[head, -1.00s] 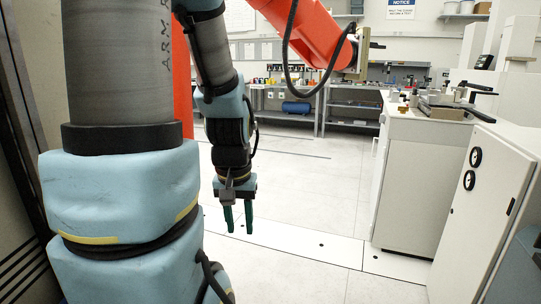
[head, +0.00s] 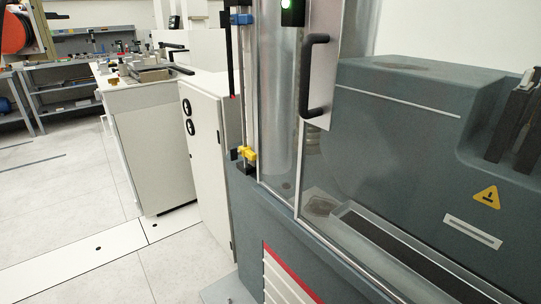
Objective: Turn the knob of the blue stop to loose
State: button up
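The blue stop (head: 241,19) sits high on a vertical rod at the left edge of the grey testing machine in the head view. It is small here, and I cannot tell how its knob is turned. A yellow stop (head: 247,154) sits lower on the same rod. My gripper is outside the head view now.
The grey testing machine (head: 415,135) fills the right side, with a clear door and a black handle (head: 314,75). A white cabinet (head: 207,150) stands directly left of it. A white bench (head: 145,135) with tools is beyond. The floor (head: 60,220) at left is clear.

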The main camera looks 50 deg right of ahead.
aim_at(225, 19)
jog(key=z, duration=1.55)
